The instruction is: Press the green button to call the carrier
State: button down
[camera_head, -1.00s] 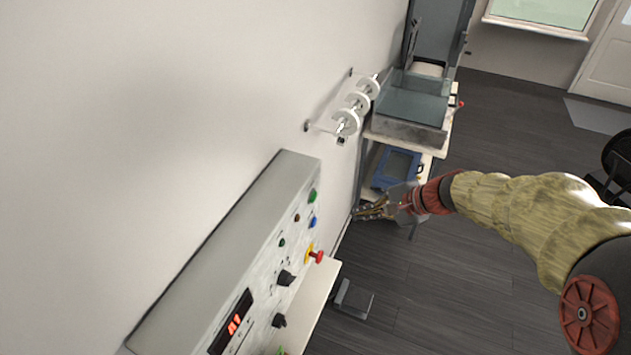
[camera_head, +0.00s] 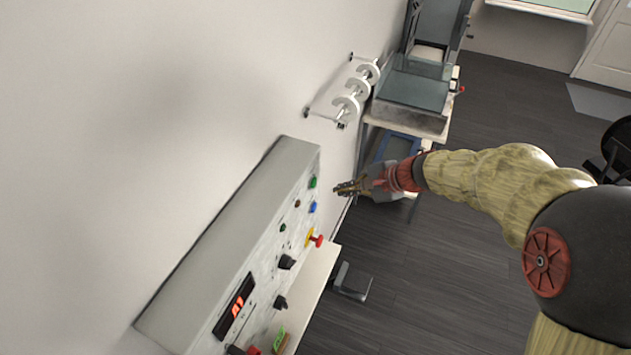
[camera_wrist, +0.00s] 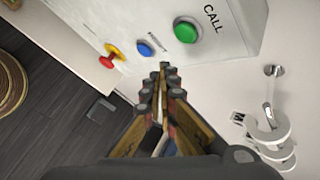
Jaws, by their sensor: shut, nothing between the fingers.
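The green button (camera_head: 312,183) is at the top right end of the grey control panel's face (camera_head: 262,262). In the wrist view the green button (camera_wrist: 186,31) sits in a metal ring below the word CALL. My gripper (camera_head: 338,190) is shut and empty, a little to the right of the green button in the head view. In the wrist view my gripper's fingertips (camera_wrist: 163,68) point at the panel's edge, just below and left of the green button. The fingers look apart from the panel.
A blue button (camera_head: 312,207) and a red emergency knob (camera_head: 319,240) are beside the green button. A rail with white discs (camera_head: 357,86) juts from the wall beyond the panel. A shelf (camera_head: 318,275) lies under the panel. Open floor (camera_head: 440,270) is to the right.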

aim_at(313, 183)
jog(key=shift+w+a, duration=0.35)
jog(key=shift+a, duration=0.55)
jog(key=shift+w+a, duration=0.3)
jog(key=shift+a, duration=0.6)
jog(key=shift+w+a+b, duration=0.15)
jog(key=shift+a+b, duration=0.25)
